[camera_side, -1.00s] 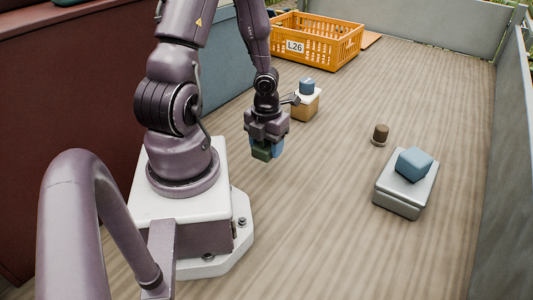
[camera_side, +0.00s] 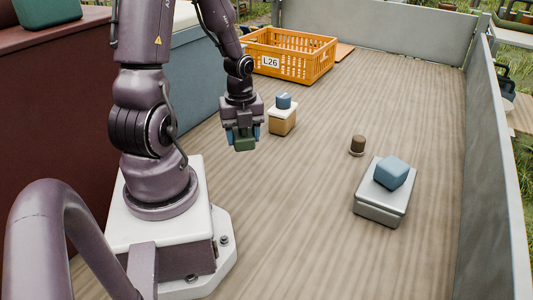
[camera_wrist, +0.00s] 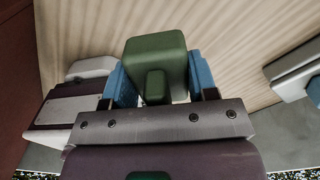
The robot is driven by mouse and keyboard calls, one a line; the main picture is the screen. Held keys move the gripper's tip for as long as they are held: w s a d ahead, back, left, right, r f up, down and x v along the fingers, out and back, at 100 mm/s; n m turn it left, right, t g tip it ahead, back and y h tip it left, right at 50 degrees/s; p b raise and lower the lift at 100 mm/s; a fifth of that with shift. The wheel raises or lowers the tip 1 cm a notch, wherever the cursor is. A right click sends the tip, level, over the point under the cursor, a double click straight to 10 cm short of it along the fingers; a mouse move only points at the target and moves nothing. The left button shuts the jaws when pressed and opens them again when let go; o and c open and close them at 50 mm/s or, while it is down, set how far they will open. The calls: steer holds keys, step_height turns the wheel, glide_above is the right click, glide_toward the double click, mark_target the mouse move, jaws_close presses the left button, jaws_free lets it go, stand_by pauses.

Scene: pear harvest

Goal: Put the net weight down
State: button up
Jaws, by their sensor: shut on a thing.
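The net weight appears to be the dark green block (camera_side: 244,144) with a small raised knob on it. My gripper (camera_side: 243,136) is shut on it, with a blue finger on each side. It points down and holds the block over the deck, to the left of the small wooden box. In the wrist view the green block (camera_wrist: 157,62) fills the space between the blue fingers of my gripper (camera_wrist: 160,80). I cannot tell exactly how high the block is above the deck.
A wooden box (camera_side: 282,123) with a white top carries a small blue block (camera_side: 284,101). A grey scale-like box (camera_side: 379,209) carries a larger blue block (camera_side: 392,172). A brown cylinder (camera_side: 357,145) stands nearby. An orange crate (camera_side: 310,62) is at the back. The deck between is clear.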

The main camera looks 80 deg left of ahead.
steer(key=w+a+f, duration=0.3)
steer(key=w+a, duration=0.2)
glide_above(268, 157)
steer(key=f, duration=0.5)
steer(key=shift+s+d+f, duration=0.25)
steer(key=shift+d, duration=0.1)
steer(key=shift+w+a+f, duration=0.1)
steer(key=shift+a+f, duration=0.05)
steer(key=shift+f, duration=0.8)
steer(key=shift+w+a+f, duration=0.1)
steer(key=shift+f, duration=0.85)
steer(key=o, duration=1.1)
steer(key=shift+f, duration=0.15)
